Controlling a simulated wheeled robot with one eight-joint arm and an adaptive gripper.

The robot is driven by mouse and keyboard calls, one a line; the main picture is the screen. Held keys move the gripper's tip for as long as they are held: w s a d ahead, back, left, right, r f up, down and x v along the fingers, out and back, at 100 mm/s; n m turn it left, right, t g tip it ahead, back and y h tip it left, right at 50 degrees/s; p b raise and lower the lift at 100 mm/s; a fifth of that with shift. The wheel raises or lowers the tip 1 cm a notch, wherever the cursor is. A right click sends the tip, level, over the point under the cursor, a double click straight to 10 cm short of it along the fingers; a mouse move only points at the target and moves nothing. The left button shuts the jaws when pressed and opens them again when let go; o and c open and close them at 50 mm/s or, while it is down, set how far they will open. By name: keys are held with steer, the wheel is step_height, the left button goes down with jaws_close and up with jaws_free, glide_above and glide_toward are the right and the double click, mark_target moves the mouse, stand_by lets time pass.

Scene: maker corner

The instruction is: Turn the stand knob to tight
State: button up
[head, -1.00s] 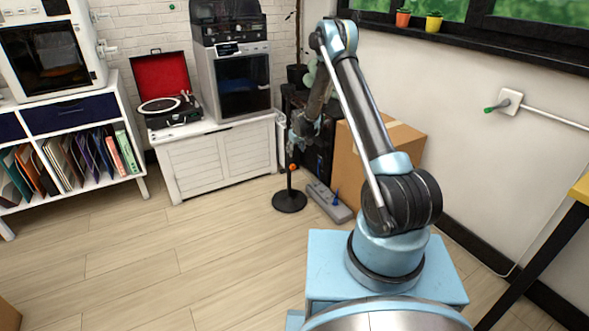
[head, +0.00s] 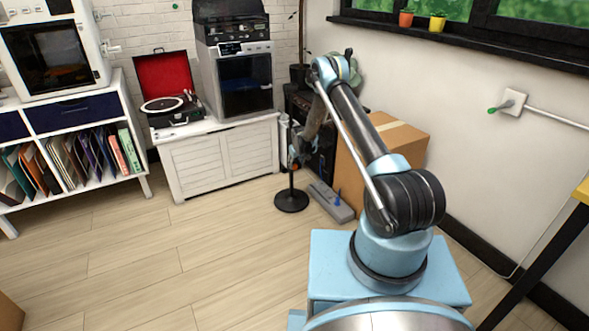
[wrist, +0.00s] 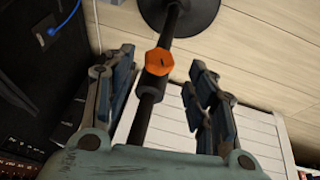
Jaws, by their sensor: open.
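The stand has a round black base (head: 291,200) on the floor and a dark upright pole. Its orange knob (wrist: 158,62) sits on a dark collar on the pole and shows clearly in the wrist view. In the head view my gripper (head: 298,152) is at the upper pole and mostly hides the knob. In the wrist view my gripper (wrist: 161,60) is open, with one finger on each side of the pole and knob. Gaps show between both fingers and the knob, so neither appears to touch it.
A white cabinet (head: 222,160) with a record player (head: 170,105) stands behind the stand. A cardboard box (head: 385,150) and a grey floor strip (head: 330,202) are to its right.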

mark_target(295, 165)
steer(key=shift+x, duration=2.05)
steer(key=c, duration=1.1)
